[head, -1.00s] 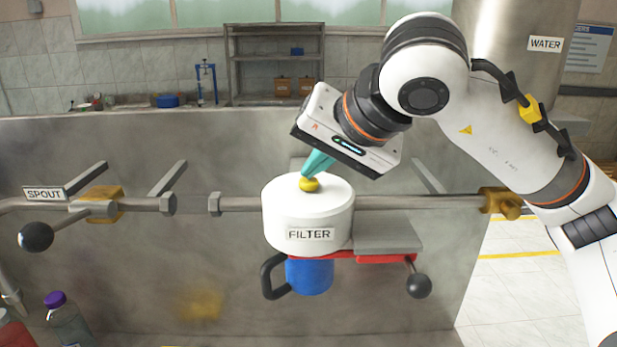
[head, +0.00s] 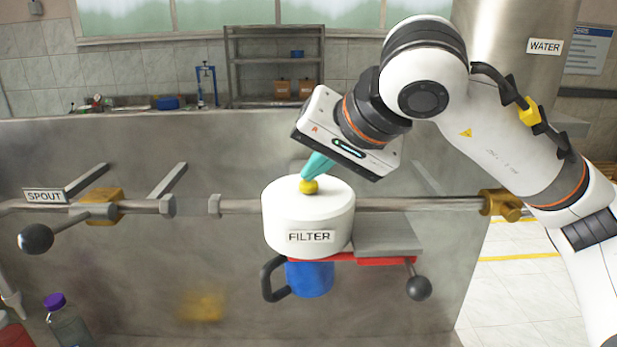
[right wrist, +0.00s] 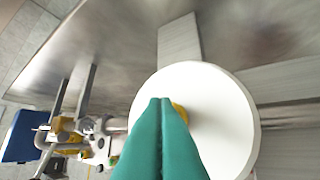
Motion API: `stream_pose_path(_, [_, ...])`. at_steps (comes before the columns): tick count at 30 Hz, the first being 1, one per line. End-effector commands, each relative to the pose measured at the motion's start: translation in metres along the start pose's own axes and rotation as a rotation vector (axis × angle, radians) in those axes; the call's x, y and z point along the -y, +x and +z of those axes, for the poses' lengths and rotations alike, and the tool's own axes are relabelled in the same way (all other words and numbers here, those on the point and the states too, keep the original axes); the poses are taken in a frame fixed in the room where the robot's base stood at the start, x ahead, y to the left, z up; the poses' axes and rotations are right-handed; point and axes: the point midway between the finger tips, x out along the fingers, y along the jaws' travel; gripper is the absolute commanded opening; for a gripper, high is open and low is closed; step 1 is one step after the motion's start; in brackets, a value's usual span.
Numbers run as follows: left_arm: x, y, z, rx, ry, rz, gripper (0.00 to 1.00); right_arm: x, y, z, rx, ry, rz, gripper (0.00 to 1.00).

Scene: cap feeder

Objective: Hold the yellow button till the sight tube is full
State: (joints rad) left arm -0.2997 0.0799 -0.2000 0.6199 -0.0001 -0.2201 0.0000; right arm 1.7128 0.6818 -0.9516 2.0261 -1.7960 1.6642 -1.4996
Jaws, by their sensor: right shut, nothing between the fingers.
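The yellow button (head: 309,187) sits on top of the round white housing labelled FILTER (head: 334,218). My right gripper (head: 306,177) is shut and empty, its teal fingers slanting down to the button. The fingertips appear to meet the button; how far it is pressed I cannot tell. In the right wrist view, the closed fingers (right wrist: 160,105) cover most of the button (right wrist: 180,111), with only a yellow edge showing on the white disc (right wrist: 222,115). I cannot make out a sight tube in either view. My left gripper is not in view.
A pipe (head: 240,206) runs across the steel wall. A black-ball lever (head: 35,239) stands by the SPOUT label (head: 44,196). A blue cup (head: 310,278) and another black-ball lever (head: 419,288) are under the housing. A purple-capped bottle (head: 68,325) stands lower left.

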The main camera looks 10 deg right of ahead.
Motion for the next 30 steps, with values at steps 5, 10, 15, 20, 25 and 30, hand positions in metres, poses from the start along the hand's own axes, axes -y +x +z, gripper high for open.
stream_pose_path(5, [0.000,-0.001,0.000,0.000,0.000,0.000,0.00,-0.001,-0.001,0.001,-0.001,0.000,-0.001,0.00])
stream_pose_path(10, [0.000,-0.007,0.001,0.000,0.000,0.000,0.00,-0.005,-0.007,0.005,0.000,0.000,-0.001,0.00])
stream_pose_path(15, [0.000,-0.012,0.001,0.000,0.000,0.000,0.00,-0.009,-0.013,0.009,0.000,0.000,-0.001,0.00])
stream_pose_path(20, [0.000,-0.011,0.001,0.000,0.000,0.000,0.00,-0.009,-0.012,0.009,0.000,0.000,-0.001,0.00])
stream_pose_path(25, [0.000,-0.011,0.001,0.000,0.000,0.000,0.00,-0.009,-0.013,0.009,0.000,0.000,0.000,0.00])
stream_pose_path(30, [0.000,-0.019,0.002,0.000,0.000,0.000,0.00,-0.014,-0.020,0.014,0.000,0.000,0.000,0.00])
